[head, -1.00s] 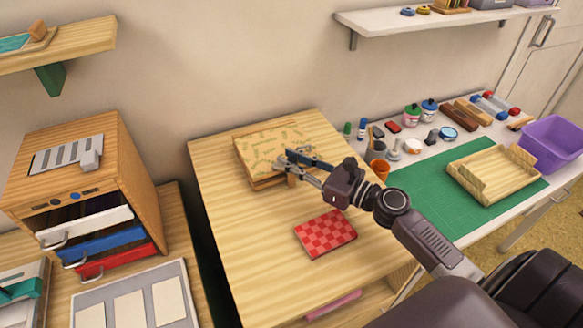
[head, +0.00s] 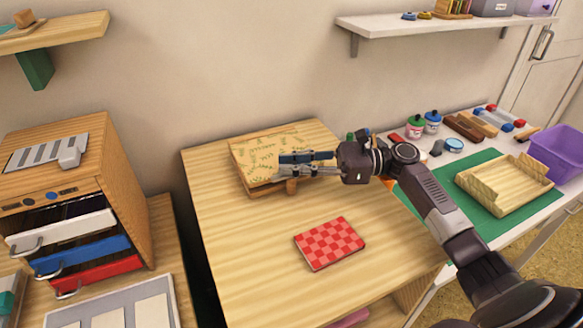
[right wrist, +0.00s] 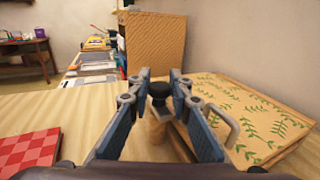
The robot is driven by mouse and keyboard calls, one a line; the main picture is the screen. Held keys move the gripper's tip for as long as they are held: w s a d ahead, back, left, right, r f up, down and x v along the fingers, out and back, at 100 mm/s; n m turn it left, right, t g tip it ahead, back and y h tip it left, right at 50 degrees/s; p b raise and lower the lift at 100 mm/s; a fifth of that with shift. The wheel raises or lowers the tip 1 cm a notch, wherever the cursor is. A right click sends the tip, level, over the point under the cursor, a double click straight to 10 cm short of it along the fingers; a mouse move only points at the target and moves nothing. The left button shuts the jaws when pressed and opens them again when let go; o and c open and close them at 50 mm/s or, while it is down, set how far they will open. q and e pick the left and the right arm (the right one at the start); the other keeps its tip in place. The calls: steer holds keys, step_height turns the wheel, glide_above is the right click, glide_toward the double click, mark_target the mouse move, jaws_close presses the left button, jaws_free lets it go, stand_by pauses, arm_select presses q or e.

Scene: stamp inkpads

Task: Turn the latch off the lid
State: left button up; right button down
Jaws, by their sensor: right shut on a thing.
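A wooden box with a green leaf-patterned lid (head: 268,150) sits at the back of the wooden table; the lid also shows at the right of the right wrist view (right wrist: 255,120). A small wooden latch (head: 291,187) is at the box's front right corner. In the right wrist view the latch (right wrist: 155,130), with a dark round knob on top, is between the blue-padded fingers. My right gripper (head: 283,163) is shut on the latch, its fingers partly covering the lid's near right corner in the head view. My left gripper is not in view.
A red checkered pad (head: 329,243) lies at the front of the table. A drawer cabinet (head: 72,190) stands at the left. At the right, a wooden tray (head: 505,205) sits on a green mat (head: 440,180), near a purple bin (head: 555,150). The table's front left is clear.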

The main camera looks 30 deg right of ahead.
stand_by(0.4)
steer(key=c, duration=1.8)
jaws_free()
steer(key=v, duration=1.2)
steer(key=shift+w, duration=0.1)
